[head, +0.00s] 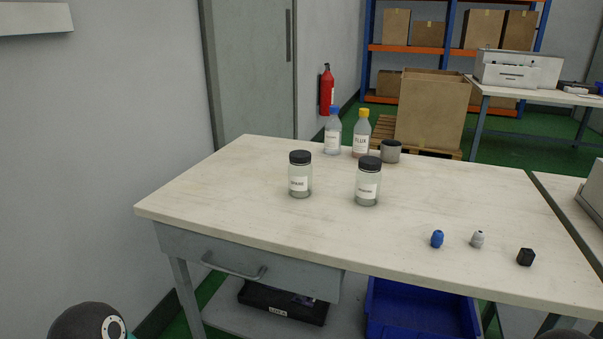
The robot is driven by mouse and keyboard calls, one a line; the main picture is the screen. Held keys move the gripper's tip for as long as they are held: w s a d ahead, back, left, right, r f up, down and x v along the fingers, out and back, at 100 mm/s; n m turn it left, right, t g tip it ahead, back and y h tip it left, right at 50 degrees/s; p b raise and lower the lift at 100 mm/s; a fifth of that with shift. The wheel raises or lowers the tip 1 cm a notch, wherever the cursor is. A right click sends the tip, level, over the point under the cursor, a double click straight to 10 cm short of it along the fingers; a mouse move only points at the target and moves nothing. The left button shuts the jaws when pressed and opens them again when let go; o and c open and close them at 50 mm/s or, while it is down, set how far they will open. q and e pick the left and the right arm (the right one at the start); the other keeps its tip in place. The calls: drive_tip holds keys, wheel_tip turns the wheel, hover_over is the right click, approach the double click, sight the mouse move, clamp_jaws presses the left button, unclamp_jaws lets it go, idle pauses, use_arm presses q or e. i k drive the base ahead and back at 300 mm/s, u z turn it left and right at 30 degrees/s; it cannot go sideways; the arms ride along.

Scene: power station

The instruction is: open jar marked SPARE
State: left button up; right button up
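Two clear jars with black lids stand upright on the pale workbench (235,205) in the head view. The left jar (300,184) is nearer the middle of the bench. The right jar (367,190) stands a little nearer to me, apart from it. Both lids are on. Each jar has a white label, but the print is too small to tell which one reads SPARE. Neither of my grippers is in view. A dark rounded part of mine shows at the bottom left corner.
Behind the jars stand a blue-capped bottle (333,132), a yellow-capped bottle (361,134) and a grey cup (391,151). A blue piece (437,239), a grey piece (477,239) and a black block (526,257) lie at the front right.

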sight(300, 176)
drive_tip(key=u, duration=0.9)
drive_tip(key=i, duration=0.15)
drive_tip(key=z, duration=2.5)
drive_tip(key=k, duration=0.45)
drive_tip(key=u, duration=0.85)
drive_tip(key=k, duration=0.85)
drive_tip(key=u, duration=1)
drive_tip(key=i, duration=1.4)
drive_tip(key=z, duration=0.75)
